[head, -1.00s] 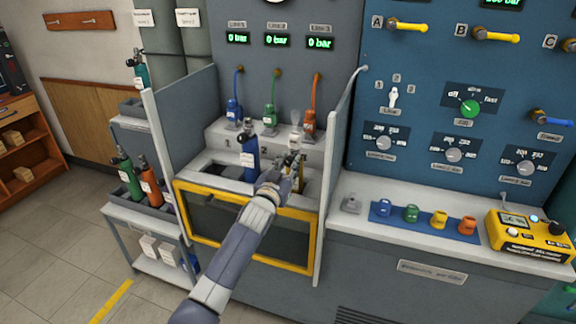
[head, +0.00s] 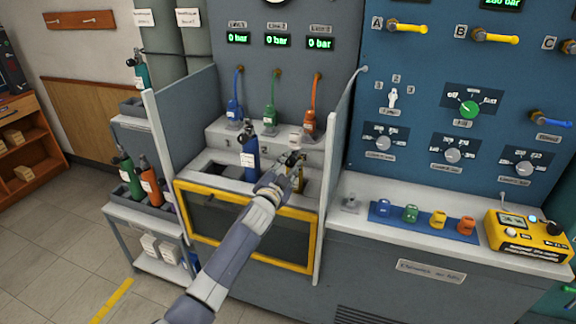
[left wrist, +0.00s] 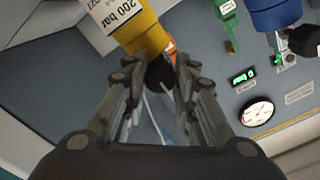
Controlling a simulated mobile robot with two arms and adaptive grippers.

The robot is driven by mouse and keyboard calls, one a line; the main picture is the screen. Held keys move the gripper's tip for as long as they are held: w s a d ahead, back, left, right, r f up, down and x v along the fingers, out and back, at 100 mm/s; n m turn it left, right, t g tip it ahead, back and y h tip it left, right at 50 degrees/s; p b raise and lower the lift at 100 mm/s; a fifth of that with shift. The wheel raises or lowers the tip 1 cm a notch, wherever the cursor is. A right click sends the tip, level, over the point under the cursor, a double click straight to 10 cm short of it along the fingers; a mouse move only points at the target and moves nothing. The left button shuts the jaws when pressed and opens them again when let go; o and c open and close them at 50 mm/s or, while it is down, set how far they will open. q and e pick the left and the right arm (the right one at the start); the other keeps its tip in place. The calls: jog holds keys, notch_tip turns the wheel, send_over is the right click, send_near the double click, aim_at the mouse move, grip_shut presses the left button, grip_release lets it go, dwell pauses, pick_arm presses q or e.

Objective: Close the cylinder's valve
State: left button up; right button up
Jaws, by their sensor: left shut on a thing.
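A yellow cylinder (left wrist: 146,38) with a "200 bar" label shows large in the left wrist view. Its black valve (left wrist: 160,72) lies between the fingertips of my left gripper (left wrist: 158,78). In the head view my left gripper (head: 292,160) is over the right part of the test bay, shut on this valve. It hides most of the yellow cylinder there. How far the valve is turned cannot be told. My right gripper is not in view.
A blue cylinder (head: 249,158) stands upright just left of the gripper. Blue, green and orange connectors (head: 309,122) hang behind. Side panels (head: 342,140) and a yellow-framed front (head: 245,230) enclose the bay. The counter (head: 365,220) to the right holds several coloured fittings.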

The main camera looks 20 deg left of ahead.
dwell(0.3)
pick_arm(q)
jog(key=o, duration=1.1)
jog(key=s, duration=1.2)
jog(key=shift+a, duration=0.2)
jog(key=shift+f, duration=0.1)
